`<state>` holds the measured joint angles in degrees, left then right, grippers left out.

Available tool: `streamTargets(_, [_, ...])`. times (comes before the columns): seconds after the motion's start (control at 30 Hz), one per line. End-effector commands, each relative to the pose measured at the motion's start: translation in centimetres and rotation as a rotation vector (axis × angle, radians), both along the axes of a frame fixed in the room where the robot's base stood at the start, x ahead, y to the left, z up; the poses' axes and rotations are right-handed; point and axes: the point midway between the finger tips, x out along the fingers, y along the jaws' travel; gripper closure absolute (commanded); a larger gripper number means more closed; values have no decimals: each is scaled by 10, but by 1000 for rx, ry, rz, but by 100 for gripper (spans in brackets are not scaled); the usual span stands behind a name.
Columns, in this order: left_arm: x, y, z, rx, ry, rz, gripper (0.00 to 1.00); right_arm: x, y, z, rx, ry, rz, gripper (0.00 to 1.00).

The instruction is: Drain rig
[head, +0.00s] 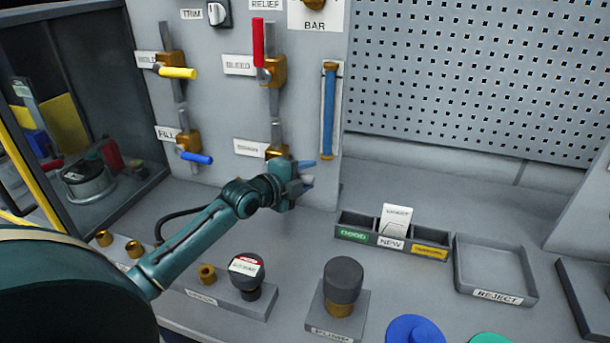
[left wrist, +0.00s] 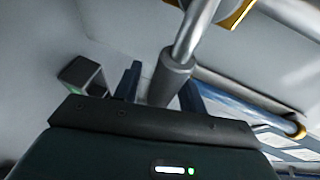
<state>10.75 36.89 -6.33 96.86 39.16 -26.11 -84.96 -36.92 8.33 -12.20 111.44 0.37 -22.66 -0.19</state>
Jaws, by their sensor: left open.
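The drain valve has a brass body (head: 278,152) low on the grey panel, beside a label (head: 250,147) that seems to read DRAIN. My left gripper (head: 306,172) is in front of and slightly right of it, largely hiding its handle. In the left wrist view, a grey cylindrical grip on a metal rod (left wrist: 172,80) lies between my two open fingers (left wrist: 160,88); I cannot tell whether they touch it. The sight tube (head: 329,110), filled blue along most of its length, is just right of the valve. My right gripper is out of view.
The red bleed handle (head: 258,42) points up; the yellow handle (head: 178,72) and blue fill handle (head: 197,158) point right. On the bench are a black-topped knob (head: 246,272), a dark cap (head: 343,280), a divided tray (head: 365,234) and a reject tray (head: 497,268).

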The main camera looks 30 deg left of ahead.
Motion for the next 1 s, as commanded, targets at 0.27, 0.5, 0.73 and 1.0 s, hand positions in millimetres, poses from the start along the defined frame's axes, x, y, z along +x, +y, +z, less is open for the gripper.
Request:
streamTargets(0.27, [0,0,0,0,0,0,67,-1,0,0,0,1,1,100])
streamTargets(0.5, [0,0,0,-1,0,1,87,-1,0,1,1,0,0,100])
streamTargets(0.73, [0,1,0,-1,0,1,100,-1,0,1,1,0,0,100])
streamTargets(1.0, [0,1,0,-1,0,1,100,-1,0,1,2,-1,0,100])
